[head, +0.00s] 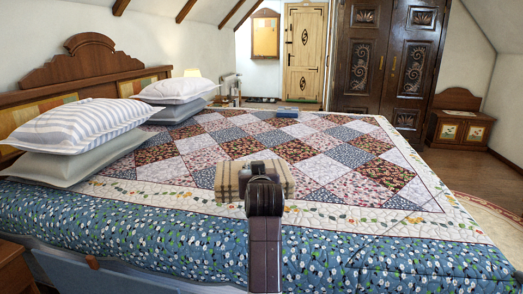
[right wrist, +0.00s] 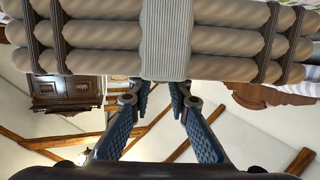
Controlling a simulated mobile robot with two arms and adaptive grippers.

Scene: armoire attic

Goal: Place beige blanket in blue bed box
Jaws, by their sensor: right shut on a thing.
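The beige blanket (head: 229,182) is a rolled bundle with dark straps, held above the patterned quilt in the head view. In the right wrist view the blanket (right wrist: 100,38) fills the top, with a pale ribbed band across its middle. My right gripper (head: 262,168) is shut on the blanket; its fingers (right wrist: 160,92) reach up to the bundle, which hides their tips. My left gripper is not in view.
The large bed with its quilt (head: 300,155) fills the middle. Pillows (head: 85,130) lie at the left by the wooden headboard. A small blue item (head: 286,112) lies on the far quilt. A nightstand (head: 15,270) stands at the lower left; floor shows at the right.

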